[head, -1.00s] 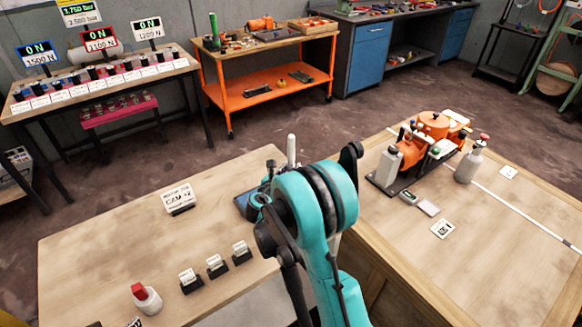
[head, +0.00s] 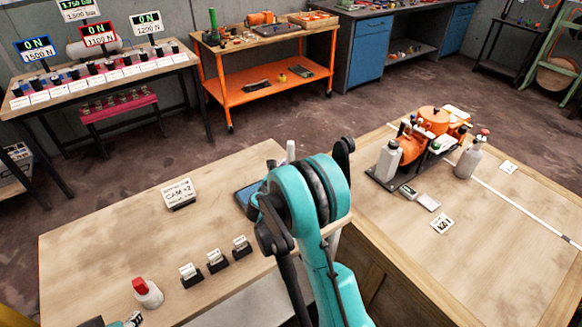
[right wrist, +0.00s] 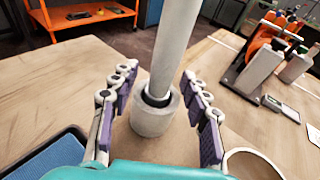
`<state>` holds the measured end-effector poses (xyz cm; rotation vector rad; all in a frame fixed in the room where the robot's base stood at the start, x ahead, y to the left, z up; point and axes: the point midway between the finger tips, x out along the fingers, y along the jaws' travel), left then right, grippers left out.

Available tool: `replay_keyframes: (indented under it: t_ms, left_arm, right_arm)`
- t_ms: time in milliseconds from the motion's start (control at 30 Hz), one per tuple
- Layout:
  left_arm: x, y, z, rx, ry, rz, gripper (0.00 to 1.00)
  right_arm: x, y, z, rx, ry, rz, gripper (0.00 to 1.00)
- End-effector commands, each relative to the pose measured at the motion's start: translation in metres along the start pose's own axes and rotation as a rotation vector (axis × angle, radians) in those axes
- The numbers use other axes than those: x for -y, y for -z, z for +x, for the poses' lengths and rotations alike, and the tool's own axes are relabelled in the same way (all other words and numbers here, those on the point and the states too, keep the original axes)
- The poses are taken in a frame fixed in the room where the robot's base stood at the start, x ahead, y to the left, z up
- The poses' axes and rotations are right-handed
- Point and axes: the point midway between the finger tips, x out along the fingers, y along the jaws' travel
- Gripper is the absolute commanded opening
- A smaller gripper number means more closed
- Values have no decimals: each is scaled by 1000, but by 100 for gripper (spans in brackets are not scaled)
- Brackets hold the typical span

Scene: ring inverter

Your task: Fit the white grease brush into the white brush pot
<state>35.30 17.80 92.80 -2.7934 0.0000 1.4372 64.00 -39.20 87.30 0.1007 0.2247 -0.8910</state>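The white grease brush (right wrist: 175,45) stands nearly upright in the right wrist view. Its dark collar sits at the mouth of a white round pot (right wrist: 152,118), so its lower end is hidden inside. My right gripper (right wrist: 160,80) is open, with its purple-padded fingers on either side of the brush and gaps to it. In the head view only the top of the brush (head: 290,150) shows above my teal right arm, which hides the pot and the right gripper.
A blue-lined tray (right wrist: 45,160) lies at the left of the wrist view, and a pale ring-shaped rim (right wrist: 254,152) at its lower right. A red-capped white pot (head: 148,293) and small card holders (head: 216,261) stand on the left table. An orange machine (head: 433,120) stands on the right table.

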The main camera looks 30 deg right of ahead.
Motion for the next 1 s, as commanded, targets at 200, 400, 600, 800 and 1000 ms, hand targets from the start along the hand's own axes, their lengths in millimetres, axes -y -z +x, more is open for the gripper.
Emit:
replay_keyframes:
  t_ms: [200,400,600,800,1000]
  left_arm:
    - [0,0,0,0,0,0,44]
    - [0,0,0,0,0,0,44]
    - [0,0,0,0,0,0,44]
    - [0,0,0,0,0,0,44]
    - [0,0,0,0,0,0,44]
  right_arm:
    - [0,0,-3,0,-1,0,46]
    - [-1,0,-34,0,-4,-2,46]
    - [-1,0,-79,0,-4,-2,46]
    - [-1,0,-110,0,-2,-1,46]
    - [0,0,-120,0,0,0,46]
